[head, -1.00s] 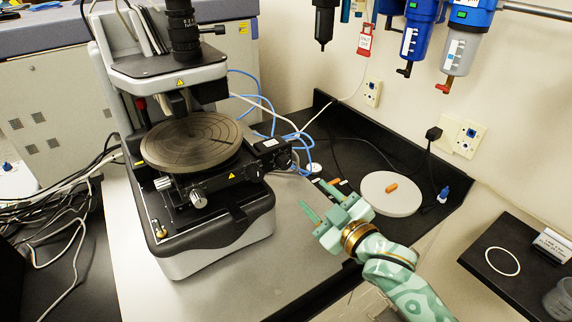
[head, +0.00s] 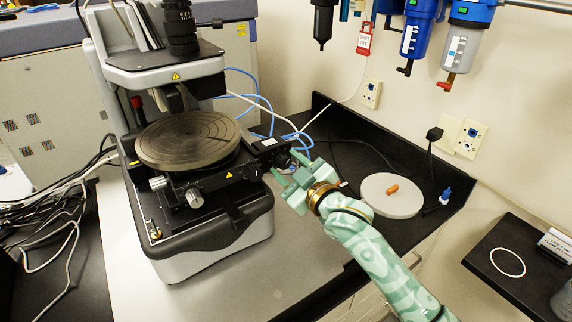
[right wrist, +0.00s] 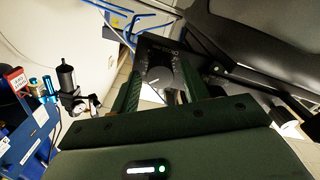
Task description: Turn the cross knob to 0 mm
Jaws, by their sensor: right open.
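The profiler's round stage (head: 187,139) sits on a black carriage. At the carriage's right end is a dark round knob (head: 283,160), with a white pointer line showing in the right wrist view (right wrist: 158,78); I take it as the cross knob. Its scale is too small to read. My right gripper (head: 287,167) is open and empty, its fingers pointing at this knob. In the right wrist view the knob appears between the two fingers; I cannot tell whether they touch it. My left gripper is not in view.
Two silver knobs (head: 195,198) are on the carriage's front. Blue and white cables run behind the profiler. A pale round disc (head: 391,195) with an orange plug-like piece (head: 392,189) lies on the black bench to the right. Filter units (head: 420,30) hang on the wall.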

